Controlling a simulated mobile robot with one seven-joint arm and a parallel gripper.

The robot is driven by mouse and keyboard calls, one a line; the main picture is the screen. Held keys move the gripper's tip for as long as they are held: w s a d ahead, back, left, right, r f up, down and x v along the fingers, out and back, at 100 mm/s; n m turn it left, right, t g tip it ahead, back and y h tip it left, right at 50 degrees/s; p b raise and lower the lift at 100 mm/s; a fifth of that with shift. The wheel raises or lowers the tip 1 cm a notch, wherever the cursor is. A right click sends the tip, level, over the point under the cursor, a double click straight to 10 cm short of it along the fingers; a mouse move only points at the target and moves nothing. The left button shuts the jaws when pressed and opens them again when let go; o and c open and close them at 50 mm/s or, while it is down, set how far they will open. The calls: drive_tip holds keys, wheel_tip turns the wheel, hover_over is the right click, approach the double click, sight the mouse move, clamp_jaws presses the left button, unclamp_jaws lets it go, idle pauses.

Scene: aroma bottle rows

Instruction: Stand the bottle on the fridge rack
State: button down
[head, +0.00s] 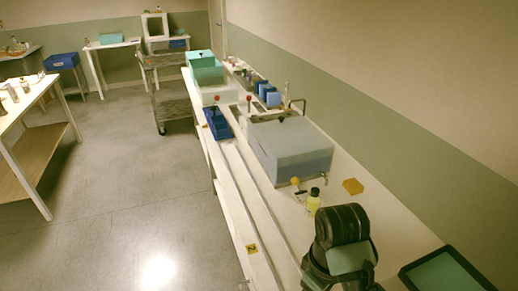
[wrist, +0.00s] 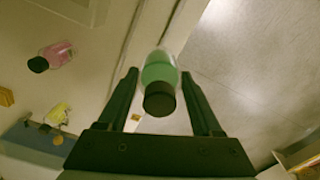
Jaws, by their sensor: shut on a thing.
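In the wrist view my gripper (wrist: 160,76) is shut on a green bottle (wrist: 158,72) with a dark cap. The cap faces the wrist camera, and the clear part of the bottle points away between the fingers. The held bottle does not show in the head view, where my dark arm covers the near end of the bench. I cannot pick out a fridge rack for certain in either view.
On the white bench (head: 336,165) stand a large grey box (head: 290,152), a yellow bottle (head: 313,202), an orange block (head: 352,187) and a blue rack (head: 218,124). A pink bottle (wrist: 57,54) shows in the wrist view. Open floor (head: 135,190) lies left.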

drive_tip(key=s+a+f+m+b, duration=0.2)
drive_tip(key=s+a+f+m, duration=0.1)
drive_tip(key=f, duration=0.4)
drive_tip(key=s+a+f+m+b, duration=0.1)
drive_tip(key=s+a+f+m, duration=0.2)
drive_tip(key=a+f+m, duration=0.2)
drive_tip(key=shift+s+a+f+b, duration=0.35)
drive_tip(key=shift+a+f, duration=0.5)
drive_tip(key=shift+a, duration=0.7)
drive_tip(key=shift+d, duration=0.1)
